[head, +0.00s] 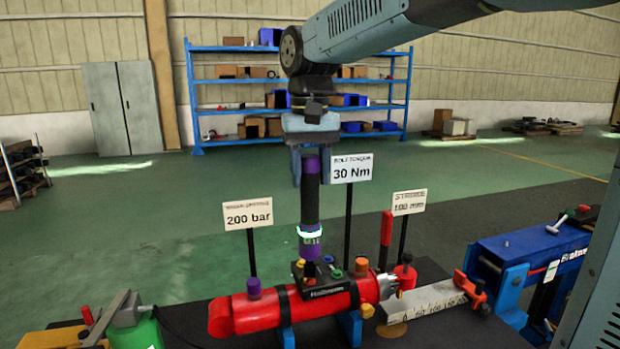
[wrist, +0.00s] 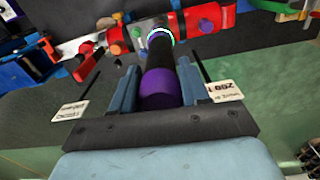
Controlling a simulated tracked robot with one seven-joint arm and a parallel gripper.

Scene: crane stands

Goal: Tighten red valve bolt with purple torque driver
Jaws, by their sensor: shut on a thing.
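The torque driver (head: 310,205) is black with purple bands and a glowing green-white ring. It stands upright, its lower end at the black valve block (head: 327,300) on the red cylinder (head: 262,312). My gripper (head: 311,165) is shut on the driver's upper purple end. In the wrist view, the driver (wrist: 160,88) lies between the two blue fingers of my gripper (wrist: 160,82) and points away to the block. Small coloured bolts sit on the block. I cannot make out the red valve bolt; the driver hides the spot at its tip, and I cannot tell if they touch.
Signs on thin posts stand close by: 200 bar (head: 248,214), 30 Nm (head: 351,168) and another (head: 409,202) at right. A red lever (head: 386,228) rises beside the cylinder. A ruler-like plate (head: 425,300) lies right. A blue shelf rack (head: 235,90) stands far back.

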